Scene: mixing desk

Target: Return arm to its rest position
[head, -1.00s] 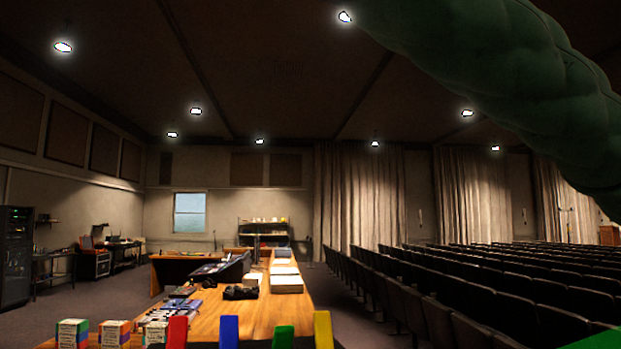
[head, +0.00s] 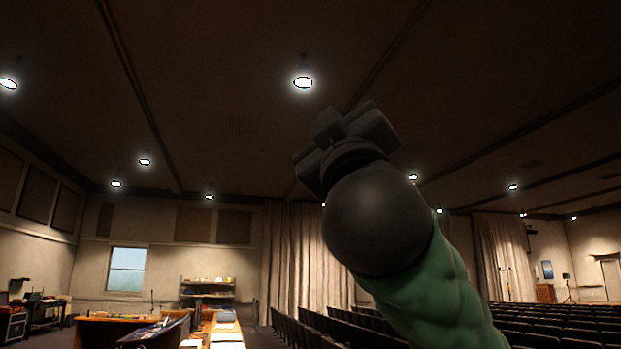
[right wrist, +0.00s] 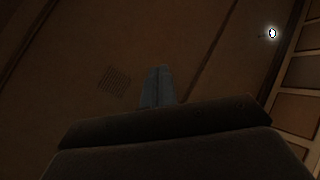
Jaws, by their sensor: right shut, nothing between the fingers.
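My right gripper (head: 348,128) is raised in the middle of the head view, in front of the dark ceiling. Its dark wrist ball and green arm come in from the lower right. In the right wrist view its fingers (right wrist: 158,86) are together and empty, with the ceiling behind them. Nothing touches it. My left gripper is in neither view.
The wooden desk (head: 205,325) with its dark console (head: 160,332) shows at the bottom left, well below the gripper. Rows of dark seats (head: 545,322) fill the lower right. The space around the raised gripper looks clear.

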